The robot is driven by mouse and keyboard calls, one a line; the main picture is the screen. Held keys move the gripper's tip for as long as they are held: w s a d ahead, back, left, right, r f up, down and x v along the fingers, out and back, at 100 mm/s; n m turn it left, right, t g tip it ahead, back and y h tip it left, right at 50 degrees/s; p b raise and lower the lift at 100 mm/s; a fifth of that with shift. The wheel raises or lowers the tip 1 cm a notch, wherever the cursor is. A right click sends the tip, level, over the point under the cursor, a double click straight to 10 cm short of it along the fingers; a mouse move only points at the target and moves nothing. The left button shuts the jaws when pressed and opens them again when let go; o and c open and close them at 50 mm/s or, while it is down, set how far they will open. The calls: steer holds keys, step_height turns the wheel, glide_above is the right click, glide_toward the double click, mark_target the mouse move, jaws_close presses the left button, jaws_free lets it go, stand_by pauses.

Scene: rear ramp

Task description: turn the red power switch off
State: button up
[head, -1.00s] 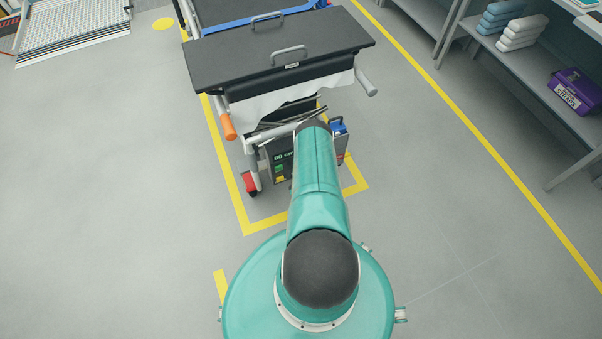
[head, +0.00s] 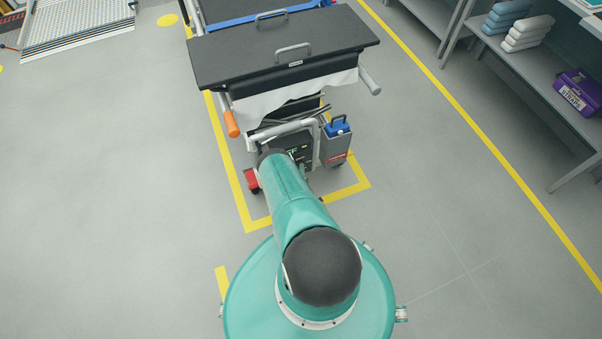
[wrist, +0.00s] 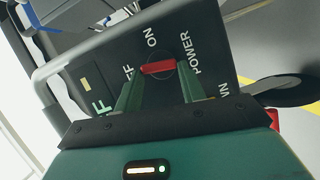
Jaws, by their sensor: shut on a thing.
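The red power switch (wrist: 158,68) shows in the wrist view as a short bar on a dark panel (wrist: 217,55) lettered ON, OFF and POWER. The bar lies nearly level in the picture, with its left end towards the partly covered OFF lettering and ON above it. My gripper (wrist: 157,72) has one green finger at each end of the bar and is shut on it. In the head view the dark control box (head: 298,146) shows only partly at the back of the bed. My arm hides the switch and gripper there.
The bed (head: 285,55) has a dark top, side rails and an orange handle (head: 232,123). A grey box with a blue top (head: 336,142) hangs right of the control box. Shelves (head: 520,70) stand at the right. Floor at left is clear.

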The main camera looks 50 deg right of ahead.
steer(key=shift+n, duration=0.3)
steer(key=o, duration=1)
steer(key=shift+s+a, duration=0.1)
